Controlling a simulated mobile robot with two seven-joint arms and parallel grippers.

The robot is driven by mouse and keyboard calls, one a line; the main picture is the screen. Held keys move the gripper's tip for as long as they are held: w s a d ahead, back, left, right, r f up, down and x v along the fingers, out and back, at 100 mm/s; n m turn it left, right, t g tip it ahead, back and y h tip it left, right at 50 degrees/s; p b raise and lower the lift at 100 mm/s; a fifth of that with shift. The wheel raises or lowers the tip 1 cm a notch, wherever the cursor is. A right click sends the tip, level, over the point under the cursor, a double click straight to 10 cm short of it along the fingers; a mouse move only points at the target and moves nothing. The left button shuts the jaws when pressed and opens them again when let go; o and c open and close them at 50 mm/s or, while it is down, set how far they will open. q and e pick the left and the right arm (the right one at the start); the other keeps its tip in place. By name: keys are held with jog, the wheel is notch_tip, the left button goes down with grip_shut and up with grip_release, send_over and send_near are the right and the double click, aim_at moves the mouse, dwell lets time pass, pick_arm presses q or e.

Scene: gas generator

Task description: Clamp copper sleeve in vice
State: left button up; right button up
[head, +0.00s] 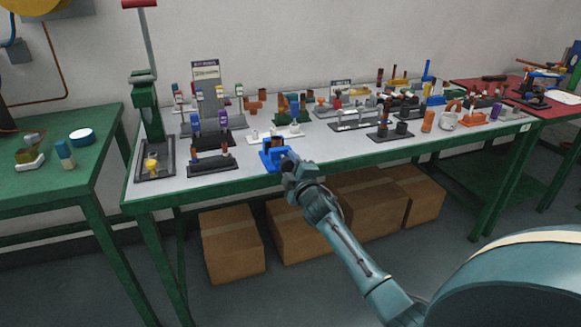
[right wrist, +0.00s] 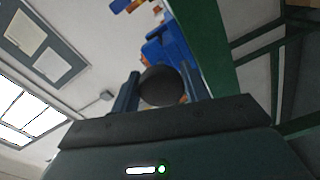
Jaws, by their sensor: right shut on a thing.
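The blue vice (head: 271,154) stands at the front edge of the long grey-topped bench. My right gripper (head: 287,160) is right at the vice, on its front right side. In the right wrist view, its two fingers (right wrist: 160,78) are shut on a dark round knob (right wrist: 162,87), with the blue vice (right wrist: 168,45) just behind. The knob seems to be part of the vice. A small orange-brown bit (right wrist: 184,99) shows behind the knob; I cannot tell if it is the copper sleeve. The space between the vice jaws is hidden. My left gripper is in no view.
The bench top (head: 340,150) is crowded with stands and parts behind the vice. A green press (head: 148,110) stands at its left end. Cardboard boxes (head: 233,245) sit underneath. A second green table (head: 50,180) is at the left.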

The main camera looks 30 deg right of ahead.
dwell(0.7)
jog(key=o, duration=1)
jog(key=shift+c, duration=0.2)
jog(key=shift+s, duration=0.1)
jog(key=p+v, duration=0.1)
jog(key=v, duration=1.2)
